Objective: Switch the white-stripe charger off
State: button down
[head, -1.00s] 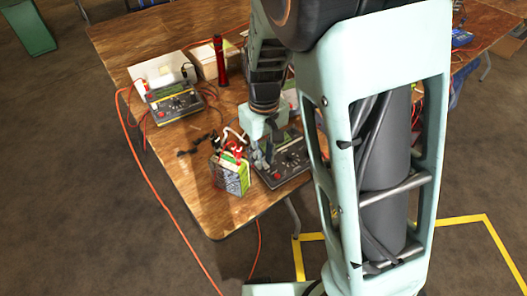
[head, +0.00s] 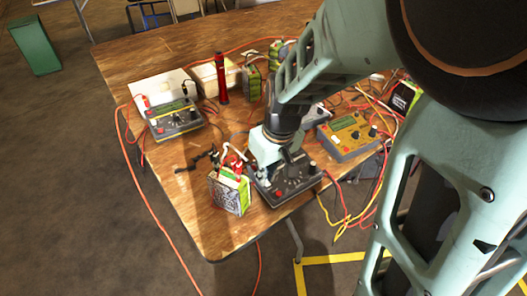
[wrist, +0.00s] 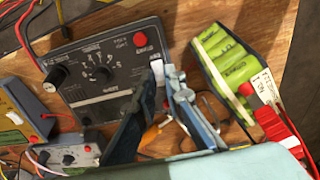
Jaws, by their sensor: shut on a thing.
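A dark charger (head: 288,186) with knobs and a red button lies near the table's front edge. In the wrist view its panel (wrist: 100,82) shows a dial, a black knob, a red button and a white switch (wrist: 157,70) at its right side. In the head view my gripper (head: 285,158) hides the charger's far part. Another charger (head: 174,120) with a yellow stripe stands further left; a yellow charger (head: 347,135) stands to the right.
A green battery pack (head: 230,192) stands close at the left of the dark charger; it also shows in the wrist view (wrist: 228,62). A red cylinder (head: 222,80) stands upright further back. Red and yellow cables hang over the table's edges. Bare wood lies at the front left.

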dwell(0.3)
jog(key=c, duration=2.3)
grip_release()
jog(key=shift+r, duration=0.15)
jog(key=v, duration=1.1)
jog(key=shift+s+r, duration=0.3)
jog(key=shift+r, duration=0.05)
jog(key=shift+d, duration=0.15)
